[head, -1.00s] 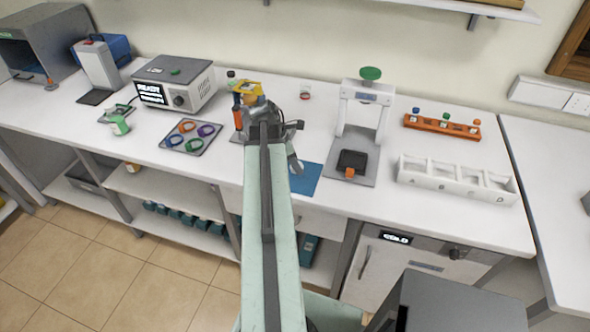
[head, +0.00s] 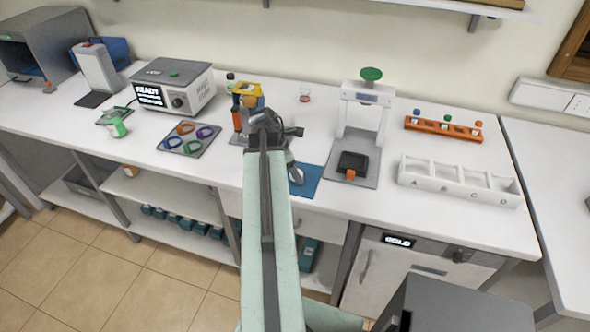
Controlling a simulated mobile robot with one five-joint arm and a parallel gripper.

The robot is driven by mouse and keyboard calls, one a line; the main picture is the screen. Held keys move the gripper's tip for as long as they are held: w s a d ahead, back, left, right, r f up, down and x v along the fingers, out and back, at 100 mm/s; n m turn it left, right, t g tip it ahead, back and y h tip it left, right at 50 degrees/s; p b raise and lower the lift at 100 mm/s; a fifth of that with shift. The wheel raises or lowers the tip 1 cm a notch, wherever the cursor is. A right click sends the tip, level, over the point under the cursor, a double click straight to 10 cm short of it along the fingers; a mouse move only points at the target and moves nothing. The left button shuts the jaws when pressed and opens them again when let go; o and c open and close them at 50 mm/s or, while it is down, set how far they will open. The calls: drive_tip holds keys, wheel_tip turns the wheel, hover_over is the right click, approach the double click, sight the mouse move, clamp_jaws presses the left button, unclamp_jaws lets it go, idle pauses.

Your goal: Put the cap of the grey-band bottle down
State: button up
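My arm runs up the middle of the head view and its dark wrist (head: 267,124) is over the bench. The fingers of my gripper are mostly hidden behind the arm, so I cannot see whether they are open or shut, or on what. A blue mat (head: 311,182) lies just right of the arm. A small pale rounded object (head: 296,177) shows at the mat's left part, partly covered by the arm; I cannot tell if it is the cap or a bottle top. No grey band is clear on any bottle. A small dark-topped bottle (head: 231,81) stands at the back.
A yellow-topped stand with an orange-red bottle (head: 237,117) is close left of my wrist. A press with a green knob (head: 371,75), an orange rack (head: 444,128) and a white compartment rack (head: 458,182) stand right. A tray of coloured rings (head: 188,140) lies left.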

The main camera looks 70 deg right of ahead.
drive_tip(key=p+v, duration=1)
drive_tip(key=v, duration=0.2)
drive_tip(key=shift+p, duration=0.35)
drive_tip(key=w+a+f+m+t, duration=0.1)
drive_tip(key=w+a+m+t, duration=0.25)
drive_tip(key=w+a, duration=2.15)
drive_tip(key=w+a+m+y, duration=0.1)
drive_tip(key=w+a+m, duration=0.1)
drive_tip(key=a, duration=1.2)
drive_tip(key=w+a+m+y, duration=0.1)
drive_tip(key=w+a+m, duration=0.1)
drive_tip(key=a, duration=1.2)
drive_tip(key=shift+w+a+f+y, duration=0.35)
drive_tip(key=shift+w+f+y, duration=0.05)
drive_tip(key=shift+w, duration=0.5)
